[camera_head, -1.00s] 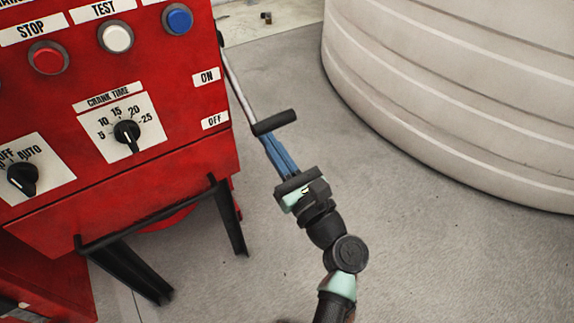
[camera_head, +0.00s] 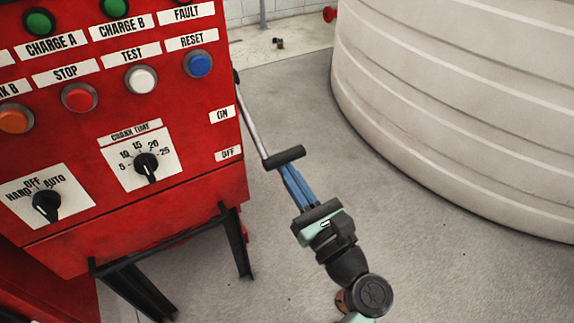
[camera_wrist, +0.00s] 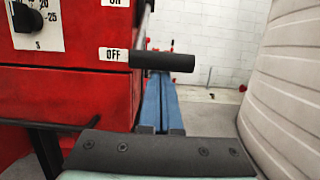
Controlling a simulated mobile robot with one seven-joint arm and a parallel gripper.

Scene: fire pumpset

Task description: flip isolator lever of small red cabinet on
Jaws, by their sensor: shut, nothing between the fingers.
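The small red cabinet (camera_head: 110,120) stands at the left in the head view. Its isolator lever (camera_head: 255,125) is a metal rod on the cabinet's right side, slanting down to a black crossbar handle (camera_head: 284,158) near the OFF label (camera_head: 228,153). The ON label (camera_head: 222,114) is above it. My gripper (camera_head: 287,170) has its blue fingers shut and empty, with the tips right at the underside of the handle. In the wrist view the handle (camera_wrist: 162,62) crosses just above the fingers; whether they touch cannot be told.
A large pale ribbed tank (camera_head: 460,100) stands at the right. The grey floor (camera_head: 330,130) between it and the cabinet is clear. A black support frame (camera_head: 236,240) is under the cabinet. A white block wall (camera_wrist: 205,45) is behind.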

